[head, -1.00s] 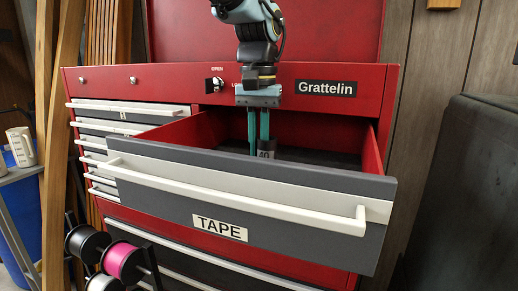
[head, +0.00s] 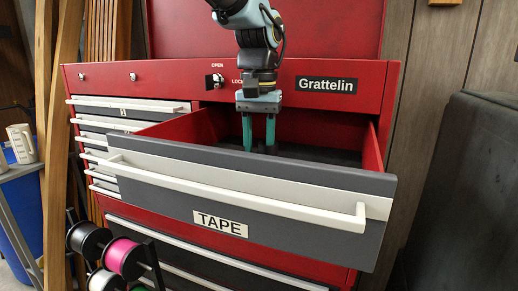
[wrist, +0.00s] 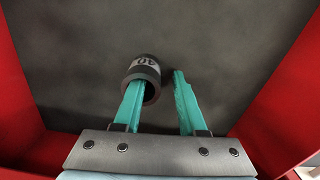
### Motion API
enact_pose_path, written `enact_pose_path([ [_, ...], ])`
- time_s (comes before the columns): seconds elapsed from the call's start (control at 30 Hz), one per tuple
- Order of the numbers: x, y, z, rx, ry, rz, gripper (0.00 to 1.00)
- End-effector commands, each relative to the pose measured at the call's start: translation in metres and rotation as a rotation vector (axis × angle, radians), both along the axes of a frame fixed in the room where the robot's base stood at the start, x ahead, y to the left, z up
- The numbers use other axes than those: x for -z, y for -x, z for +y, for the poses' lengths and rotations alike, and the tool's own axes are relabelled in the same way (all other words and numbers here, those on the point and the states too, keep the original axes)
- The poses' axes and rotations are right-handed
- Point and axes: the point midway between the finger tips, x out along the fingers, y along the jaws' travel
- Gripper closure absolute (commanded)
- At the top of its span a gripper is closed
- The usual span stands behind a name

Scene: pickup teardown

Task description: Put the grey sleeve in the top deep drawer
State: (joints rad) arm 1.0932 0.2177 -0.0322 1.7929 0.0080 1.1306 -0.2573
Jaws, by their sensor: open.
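The grey sleeve (wrist: 146,67), a short dark tube with a pale band marked 40, is inside the open top deep drawer, labelled TAPE (head: 160,171). In the wrist view it appears tilted against the dark drawer floor. My gripper (head: 258,146) is open and points down into the drawer; it also shows in the wrist view (wrist: 158,82). Its left finger overlaps the sleeve's near end, and I cannot tell whether it touches it. The right finger is clear of the sleeve. In the head view the drawer front hides most of the sleeve.
The drawer's red side walls (head: 373,150) stand at both sides of my gripper. The drawer has plenty of bare floor (wrist: 225,55). The red cabinet (head: 180,82) stands behind, with shut narrow drawers at left. Wire spools (head: 123,256) stand at front left.

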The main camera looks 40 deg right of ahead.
Motion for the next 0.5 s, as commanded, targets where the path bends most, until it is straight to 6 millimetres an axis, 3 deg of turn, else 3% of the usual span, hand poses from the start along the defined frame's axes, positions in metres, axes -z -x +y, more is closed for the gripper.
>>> enact_pose_path([
  [0.23, -0.018, 0.000, -0.001, 0.000, 0.004, -0.002, 0.59],
  [0.5, -0.074, 0.000, -0.001, 0.000, 0.005, -0.002, 0.59],
])
